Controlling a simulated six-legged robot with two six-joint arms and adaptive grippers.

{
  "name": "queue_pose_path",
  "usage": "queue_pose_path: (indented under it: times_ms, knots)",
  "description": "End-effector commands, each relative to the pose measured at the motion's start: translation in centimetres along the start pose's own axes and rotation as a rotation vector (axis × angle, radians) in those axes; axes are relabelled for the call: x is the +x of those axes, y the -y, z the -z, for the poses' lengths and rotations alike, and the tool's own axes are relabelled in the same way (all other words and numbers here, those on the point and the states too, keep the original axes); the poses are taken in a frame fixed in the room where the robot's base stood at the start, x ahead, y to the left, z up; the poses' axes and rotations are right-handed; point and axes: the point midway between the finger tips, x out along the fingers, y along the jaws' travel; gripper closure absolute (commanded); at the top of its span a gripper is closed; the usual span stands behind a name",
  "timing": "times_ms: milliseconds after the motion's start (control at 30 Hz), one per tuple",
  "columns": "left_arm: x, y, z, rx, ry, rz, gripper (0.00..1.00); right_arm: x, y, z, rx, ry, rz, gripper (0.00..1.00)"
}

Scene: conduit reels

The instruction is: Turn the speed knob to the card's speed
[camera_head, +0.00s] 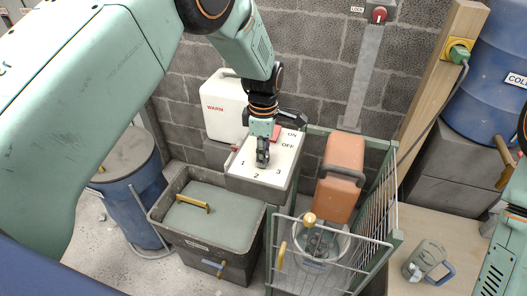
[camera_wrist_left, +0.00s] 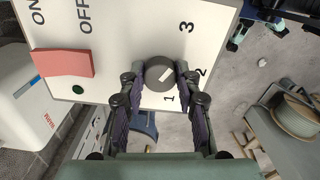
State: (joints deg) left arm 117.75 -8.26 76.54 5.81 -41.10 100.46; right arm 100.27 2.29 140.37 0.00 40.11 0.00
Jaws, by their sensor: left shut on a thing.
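The speed knob (camera_wrist_left: 158,76) is a dark round dial with a white pointer mark, on a white panel (camera_wrist_left: 115,25) printed 1, 2 and 3. My left gripper (camera_wrist_left: 160,80) is shut on the knob, one finger at each side. The mark slants across the knob's face; I cannot tell for sure which number it points at. In the head view my left gripper (camera_head: 263,155) reaches down onto the panel (camera_head: 248,165) and hides the knob. A red switch (camera_wrist_left: 63,63) sits beside ON and OFF. I see no readable speed card. My right gripper is not in view.
An orange mixer head (camera_head: 342,180) stands over a bucket behind a wire guard (camera_head: 330,248), right of the panel. A grey lidded bin (camera_head: 212,222) stands in front left. A white WARM box (camera_head: 224,104) is behind. A red LOCK knob (camera_head: 379,15) is on a post.

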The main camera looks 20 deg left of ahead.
Motion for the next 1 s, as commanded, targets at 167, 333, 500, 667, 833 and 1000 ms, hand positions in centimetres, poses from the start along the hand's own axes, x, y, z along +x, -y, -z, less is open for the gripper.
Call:
queue_pose_path:
  times_ms: [167, 333, 500, 667, 833, 1000]
  knots:
    - [0.0, 0.0, 0.0, -0.001, 0.0, 0.001, 0.62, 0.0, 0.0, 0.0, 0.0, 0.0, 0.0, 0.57]
    - [0.0, 0.0, 0.0, -0.001, 0.0, 0.001, 0.48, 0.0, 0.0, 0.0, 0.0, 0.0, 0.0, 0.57]
    - [0.0, 0.0, 0.0, 0.0, 0.0, 0.001, 0.44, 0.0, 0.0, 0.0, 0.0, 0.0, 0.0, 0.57]
    - [-0.1, 0.0, 0.0, 0.0, 0.0, 0.0, 0.44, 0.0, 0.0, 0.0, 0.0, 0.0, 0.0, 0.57]
    - [-1.6, -0.1, 0.0, 0.0, 0.001, -0.003, 0.44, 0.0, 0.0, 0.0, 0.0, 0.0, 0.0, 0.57]
    - [-5.0, -0.1, 0.0, -0.001, 0.001, -0.004, 0.44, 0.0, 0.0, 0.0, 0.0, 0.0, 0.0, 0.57]
